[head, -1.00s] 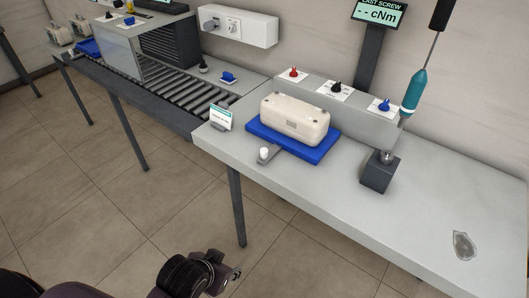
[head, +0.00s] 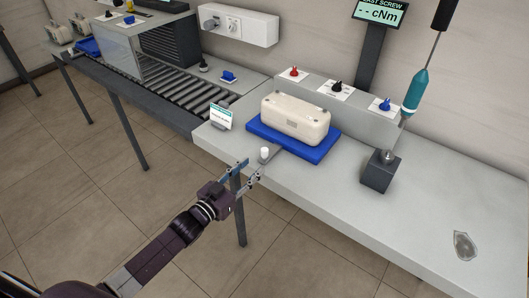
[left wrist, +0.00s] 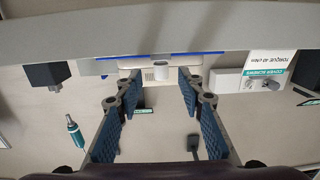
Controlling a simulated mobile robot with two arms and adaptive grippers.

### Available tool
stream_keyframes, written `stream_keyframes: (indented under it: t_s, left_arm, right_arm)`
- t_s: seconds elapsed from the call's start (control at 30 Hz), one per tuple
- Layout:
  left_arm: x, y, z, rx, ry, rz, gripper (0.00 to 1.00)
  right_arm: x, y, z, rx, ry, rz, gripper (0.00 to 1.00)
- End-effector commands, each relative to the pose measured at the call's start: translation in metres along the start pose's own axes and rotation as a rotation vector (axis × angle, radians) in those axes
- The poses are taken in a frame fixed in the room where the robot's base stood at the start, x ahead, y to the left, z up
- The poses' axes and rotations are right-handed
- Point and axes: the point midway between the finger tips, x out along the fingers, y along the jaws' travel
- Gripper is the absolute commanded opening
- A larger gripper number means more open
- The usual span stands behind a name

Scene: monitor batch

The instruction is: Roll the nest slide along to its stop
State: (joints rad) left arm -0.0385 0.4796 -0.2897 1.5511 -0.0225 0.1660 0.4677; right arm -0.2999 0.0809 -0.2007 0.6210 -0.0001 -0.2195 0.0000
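The nest slide is a blue plate (head: 259,142) on the bench, bearing a cream rounded casing (head: 297,118). A grey tab with a white knob (head: 265,152) sticks out from its front side. My left gripper (head: 246,168) is open just in front of the bench's front edge, close to the knob and apart from it. In the left wrist view, the white knob (left wrist: 161,70) shows beyond and between the two open blue-padded fingers (left wrist: 158,88). My right gripper is in neither view.
A small sign (head: 221,117) stands left of the blue plate. A dark block (head: 380,172) and a hanging teal screwdriver (head: 413,92) are to the right. Red, black and blue knobs line the back ledge (head: 350,112). A roller conveyor (head: 178,98) lies left. The bench's front right is mostly clear.

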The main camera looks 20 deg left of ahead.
Motion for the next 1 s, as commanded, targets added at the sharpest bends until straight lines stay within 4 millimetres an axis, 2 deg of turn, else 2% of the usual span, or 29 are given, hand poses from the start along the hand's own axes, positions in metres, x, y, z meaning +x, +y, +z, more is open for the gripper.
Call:
stream_keyframes:
  t_s: [0.23, 0.5, 0.7, 1.0]
  left_arm:
    - [0.014, -0.004, -0.006, 0.001, 0.043, 0.023, 0.35]
    - [0.054, -0.003, -0.007, 0.002, 0.043, 0.022, 0.35]
    - [0.075, -0.002, -0.009, 0.000, 0.041, 0.022, 0.35]
    - [0.081, -0.002, -0.010, 0.000, 0.039, 0.021, 0.35]
  right_arm:
    - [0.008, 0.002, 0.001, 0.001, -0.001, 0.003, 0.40]
    - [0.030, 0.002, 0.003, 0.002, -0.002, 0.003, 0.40]
    - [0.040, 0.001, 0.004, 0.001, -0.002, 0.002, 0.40]
    - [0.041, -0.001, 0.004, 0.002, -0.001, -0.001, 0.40]
